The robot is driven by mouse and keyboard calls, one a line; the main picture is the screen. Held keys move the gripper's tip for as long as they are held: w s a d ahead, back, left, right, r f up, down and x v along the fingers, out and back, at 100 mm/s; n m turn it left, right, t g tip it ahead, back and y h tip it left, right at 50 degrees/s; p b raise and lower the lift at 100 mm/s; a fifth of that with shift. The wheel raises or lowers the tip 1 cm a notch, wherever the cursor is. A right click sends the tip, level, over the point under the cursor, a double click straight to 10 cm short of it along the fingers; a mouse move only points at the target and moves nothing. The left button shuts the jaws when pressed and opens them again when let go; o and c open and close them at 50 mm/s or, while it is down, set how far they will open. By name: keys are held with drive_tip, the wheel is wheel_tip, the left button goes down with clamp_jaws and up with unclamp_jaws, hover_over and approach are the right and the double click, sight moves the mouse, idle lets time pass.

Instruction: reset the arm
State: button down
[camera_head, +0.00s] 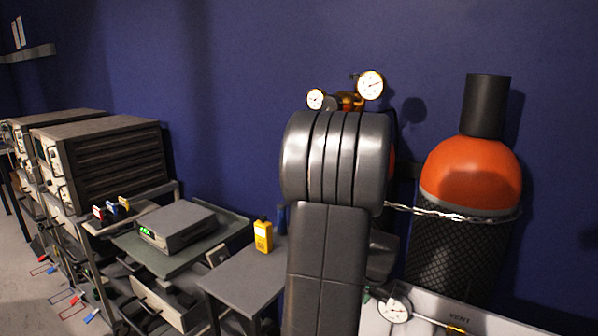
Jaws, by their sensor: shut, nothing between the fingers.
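Large dark grey rounded links of my own arm stand upright in the middle of the head view. The arm's ribbed joint is at the top, with a flat padded-looking link below it. My gripper is not in view. The arm hides part of the gas cylinder's regulator and part of the wall behind.
An orange-topped gas cylinder (470,176) with a chain (450,214) stands at right. Gauges (370,85) show behind my arm. A white VENT panel (480,319) is at lower right. A small table (243,279) holds a yellow device (263,236). Instruments (105,160) fill the left.

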drive_tip(key=v, duration=0.9)
drive_tip(key=shift+r, duration=0.4)
drive_tip(key=shift+s, duration=0.15)
